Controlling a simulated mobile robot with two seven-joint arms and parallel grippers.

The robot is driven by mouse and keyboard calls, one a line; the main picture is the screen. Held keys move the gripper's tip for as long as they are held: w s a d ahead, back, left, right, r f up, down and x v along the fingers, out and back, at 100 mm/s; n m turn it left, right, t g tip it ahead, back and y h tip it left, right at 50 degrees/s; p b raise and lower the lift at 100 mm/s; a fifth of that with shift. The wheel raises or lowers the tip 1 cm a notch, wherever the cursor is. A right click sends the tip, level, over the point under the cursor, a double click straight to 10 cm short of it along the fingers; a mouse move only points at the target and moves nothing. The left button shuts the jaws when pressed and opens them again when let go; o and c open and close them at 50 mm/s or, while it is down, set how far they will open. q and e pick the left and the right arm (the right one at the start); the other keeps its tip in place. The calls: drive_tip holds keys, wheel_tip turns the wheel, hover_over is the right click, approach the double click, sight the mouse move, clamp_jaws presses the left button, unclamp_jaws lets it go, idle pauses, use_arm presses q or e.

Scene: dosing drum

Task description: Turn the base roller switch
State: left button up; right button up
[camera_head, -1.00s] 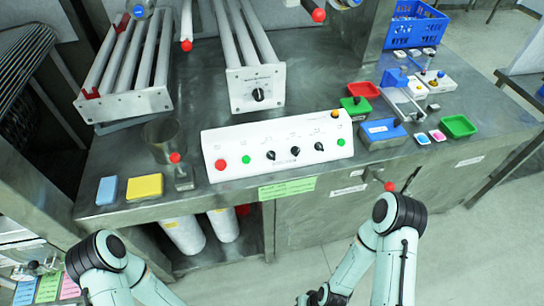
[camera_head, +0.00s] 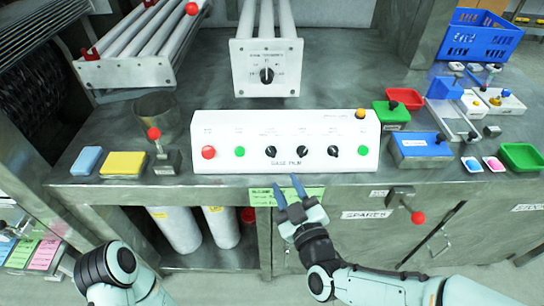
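A white control box (camera_head: 230,128) stands on the metal bench with three black rotary knobs in a row: a left knob (camera_head: 271,151), a middle knob (camera_head: 302,151) and a right knob (camera_head: 334,151). Their labels are too small to read, so I cannot tell which is the base roller switch. Another black knob (camera_head: 267,75) sits on the white end plate of a roller unit behind the box. My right gripper (camera_head: 289,190) is open and empty in front of the bench edge, below the left and middle knobs. My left arm shows at bottom left; its gripper is out of view.
The box also carries a red button (camera_head: 208,152) and green buttons. A red-tipped lever (camera_head: 154,133) stands left of the box, and a red-knobbed valve (camera_head: 418,217) juts from the bench front. Coloured trays and a blue basket (camera_head: 480,36) are at right.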

sight(271, 152)
drive_tip(key=x, duration=1.1)
drive_tip(key=shift+f, duration=0.15)
clamp_jaws()
